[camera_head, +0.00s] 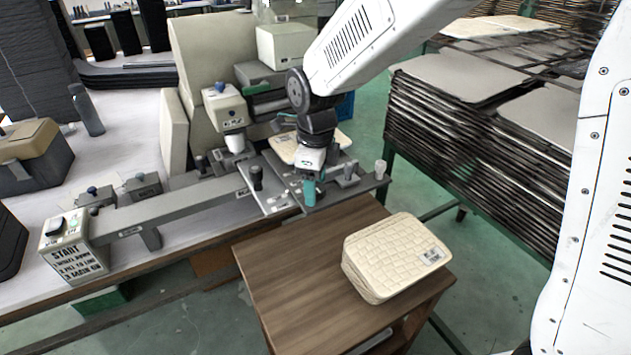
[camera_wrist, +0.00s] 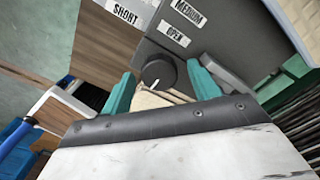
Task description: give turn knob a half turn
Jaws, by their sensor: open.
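In the wrist view, a dark round knob (camera_wrist: 160,72) with a white pointer line stands on a dark grey panel (camera_wrist: 218,28). Labels reading SHORT, MEDIUM and OPEN are around it. My gripper (camera_wrist: 160,84) is open, with one teal finger on each side of the knob. I cannot tell whether either finger touches it. In the head view, my gripper (camera_head: 309,188) points down over the front part of the grey panel plate on the bench. The knob is hidden behind it there.
A wooden side table (camera_head: 300,275) with a woven cream box (camera_head: 395,250) stands in front of the bench. A long grey bar (camera_head: 170,208) runs left to the START box (camera_head: 72,250). Stacked racks stand at right.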

